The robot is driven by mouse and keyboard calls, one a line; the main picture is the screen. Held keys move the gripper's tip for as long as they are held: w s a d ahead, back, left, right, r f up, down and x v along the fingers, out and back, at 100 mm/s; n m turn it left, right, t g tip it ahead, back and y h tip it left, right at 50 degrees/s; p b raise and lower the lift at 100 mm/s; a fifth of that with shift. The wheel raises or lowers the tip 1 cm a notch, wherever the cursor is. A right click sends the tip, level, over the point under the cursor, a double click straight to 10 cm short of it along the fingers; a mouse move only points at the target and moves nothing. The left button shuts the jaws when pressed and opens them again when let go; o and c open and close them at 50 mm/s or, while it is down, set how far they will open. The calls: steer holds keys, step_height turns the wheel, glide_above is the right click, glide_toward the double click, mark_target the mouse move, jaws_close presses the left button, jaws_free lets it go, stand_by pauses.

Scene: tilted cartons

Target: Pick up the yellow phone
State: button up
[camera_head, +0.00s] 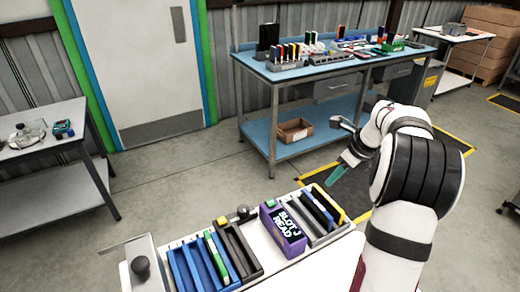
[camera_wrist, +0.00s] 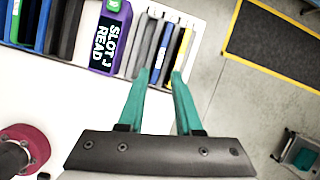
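The yellow phone (camera_head: 328,203) stands tilted at the right end of a white rack (camera_head: 296,245), beside a blue phone (camera_head: 316,211) and grey, dark slabs. In the wrist view, the yellow phone (camera_wrist: 184,47) is a thin yellow edge just beyond my right fingertip, with the blue phone (camera_wrist: 167,54) to its left. My gripper (camera_wrist: 160,74) has two teal fingers spread apart with nothing between them. In the head view, my gripper (camera_head: 336,175) hangs above and behind the rack's right end, apart from the phone.
A purple box (camera_head: 284,228) with white lettering stands left of the phones. Further left is a tray of blue slabs (camera_head: 192,268) with a green one (camera_head: 217,257). A blue workbench (camera_head: 255,67) with racks stands behind. The floor right of the rack is clear.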

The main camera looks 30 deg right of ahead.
mark_target(328, 198)
steer(key=d+f+m, duration=0.3)
steer(key=d, duration=0.2)
steer(key=x, duration=1.4)
steer(key=shift+f, duration=0.1)
jaws_close()
